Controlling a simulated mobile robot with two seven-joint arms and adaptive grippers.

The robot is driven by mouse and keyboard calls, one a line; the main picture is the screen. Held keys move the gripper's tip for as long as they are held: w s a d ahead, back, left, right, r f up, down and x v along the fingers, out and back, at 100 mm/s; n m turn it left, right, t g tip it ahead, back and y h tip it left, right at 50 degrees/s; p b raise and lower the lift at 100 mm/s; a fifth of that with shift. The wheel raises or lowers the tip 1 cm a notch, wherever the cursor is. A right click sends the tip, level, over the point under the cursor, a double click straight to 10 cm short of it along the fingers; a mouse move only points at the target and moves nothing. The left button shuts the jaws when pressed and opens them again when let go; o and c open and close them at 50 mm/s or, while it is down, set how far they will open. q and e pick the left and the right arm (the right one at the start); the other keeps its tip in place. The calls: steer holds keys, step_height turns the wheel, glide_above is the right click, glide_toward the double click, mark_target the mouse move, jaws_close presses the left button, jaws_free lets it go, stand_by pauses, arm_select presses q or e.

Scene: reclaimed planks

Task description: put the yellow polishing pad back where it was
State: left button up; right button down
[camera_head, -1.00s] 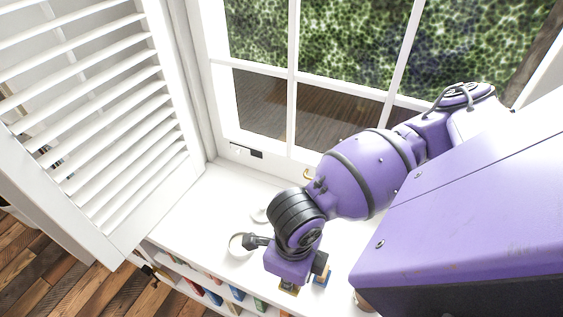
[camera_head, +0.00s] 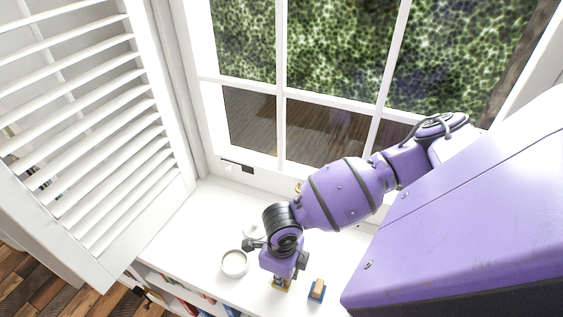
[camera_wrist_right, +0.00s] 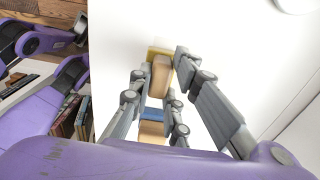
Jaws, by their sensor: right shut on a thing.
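The yellow polishing pad (camera_head: 281,288) has a wooden block handle, and its yellow base shows below my right gripper (camera_head: 279,278) in the head view. In the right wrist view my right gripper (camera_wrist_right: 160,66) is shut on the wooden handle of the yellow pad (camera_wrist_right: 153,50), one finger on each side. I cannot tell whether the pad touches the white sill or hangs just above it. A similar blue pad (camera_head: 317,292) with a wooden handle stands to its right; it also shows in the wrist view (camera_wrist_right: 153,114). My left gripper is not visible.
A white round dish (camera_head: 234,264) stands left of my right gripper on the white sill (camera_head: 196,236). Another white round item (camera_head: 251,231) sits behind, partly hidden. Shelves with books (camera_head: 187,303) lie below the sill's front edge. The window and a louvered shutter (camera_head: 98,150) bound the sill.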

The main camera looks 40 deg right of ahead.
steer(key=c, duration=1.7)
jaws_free()
steer(key=shift+o, duration=0.2)
step_height(320, 180, up, 12)
steer(key=shift+p, duration=0.3)
